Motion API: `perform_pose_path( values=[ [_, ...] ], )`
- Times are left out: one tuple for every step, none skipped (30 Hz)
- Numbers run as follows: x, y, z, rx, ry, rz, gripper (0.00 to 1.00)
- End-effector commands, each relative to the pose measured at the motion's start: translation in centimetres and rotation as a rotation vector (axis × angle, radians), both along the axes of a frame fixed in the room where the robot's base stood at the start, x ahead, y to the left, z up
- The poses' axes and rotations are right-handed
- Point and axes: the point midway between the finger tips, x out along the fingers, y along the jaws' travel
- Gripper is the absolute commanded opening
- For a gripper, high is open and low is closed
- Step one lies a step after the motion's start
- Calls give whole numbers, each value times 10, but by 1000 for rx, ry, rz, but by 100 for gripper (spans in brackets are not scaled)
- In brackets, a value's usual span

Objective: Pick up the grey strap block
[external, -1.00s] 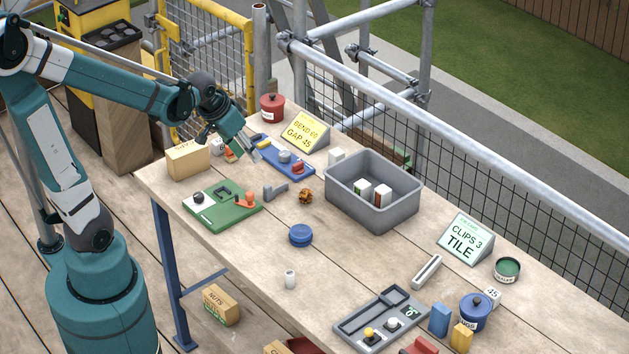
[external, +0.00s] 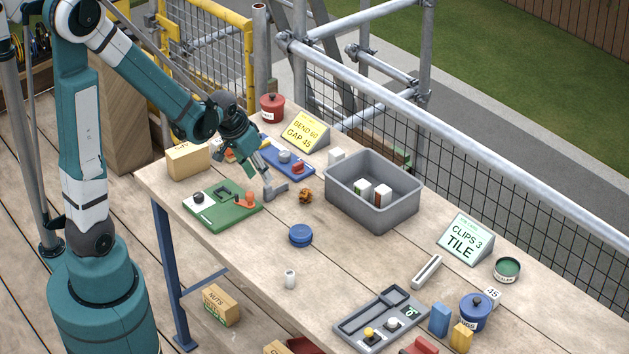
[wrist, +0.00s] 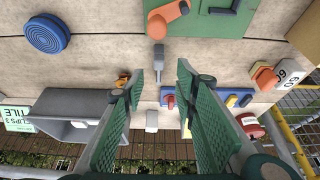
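The grey strap block (external: 275,191) is a small L-shaped piece lying on the bench between the green board and the blue board. In the wrist view the strap block (wrist: 158,55) shows end-on, just beyond and roughly midway between my fingertips. Whether a finger touches the block cannot be told.
The green board (external: 222,209) with an orange lever is left of the block, the blue board (external: 300,172) behind it. A small brown-orange object (external: 305,196) lies close on the right, before the grey bin (external: 343,204). A blue round lid (external: 301,236) lies nearer the front.

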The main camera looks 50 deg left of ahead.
Motion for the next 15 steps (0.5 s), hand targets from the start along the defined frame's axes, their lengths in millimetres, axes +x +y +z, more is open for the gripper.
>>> perform_pose_path(
  values=[
    [0,0,-1,0,0,0,29],
    [0,0,-1,0,0,0,29],
    [0,0,-1,0,1,0,29],
    [0,0,-1,0,1,0,29],
    [0,0,-1,0,0,0,29],
    [0,0,0,0,0,0,29],
    [0,0,0,0,0,0,29],
    [0,0,0,0,0,0,29],
    [0,0,0,0,0,0,29],
    [0,0,-1,0,0,0,29],
    [1,0,-1,0,0,0,29],
    [1,0,-2,0,0,0,29],
    [1,0,-2,0,0,0,29],
    [2,0,-3,0,0,0,29],
    [3,0,-5,0,0,0,29]
  ],
)
